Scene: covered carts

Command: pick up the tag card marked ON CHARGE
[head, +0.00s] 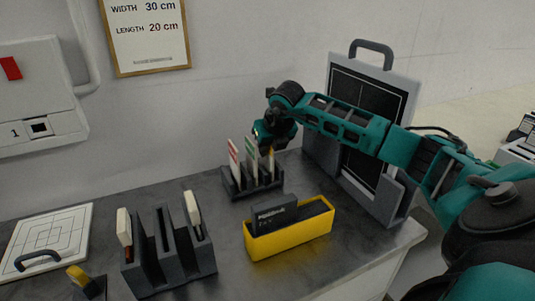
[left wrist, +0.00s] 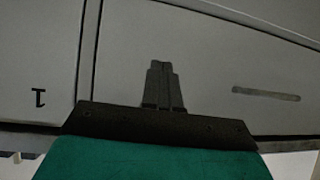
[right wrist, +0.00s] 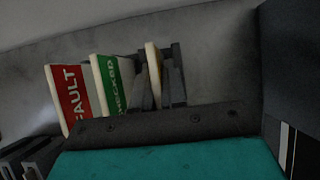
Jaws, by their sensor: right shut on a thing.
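A dark rack (head: 254,189) at the back of the bench holds upright tag cards. The red card reads FAULT (right wrist: 73,95) and the green one reads CHECKED (right wrist: 110,85). A third card with a yellow face (right wrist: 153,72) stands to their right; its lettering cannot be read from here. My right gripper (head: 271,148) reaches down over the rack's right end. Its fingers (right wrist: 168,75) are shut on the yellow card, which still appears to be at the rack. My left gripper (left wrist: 163,85) is shut and empty, in front of a grey panel marked 1.
A yellow box with dark contents (head: 290,238) stands in front of the rack. A slotted dark holder (head: 168,257) is to its left, with a gridded white board (head: 48,240) beyond. A framed panel with a handle (head: 395,85) stands behind my right arm.

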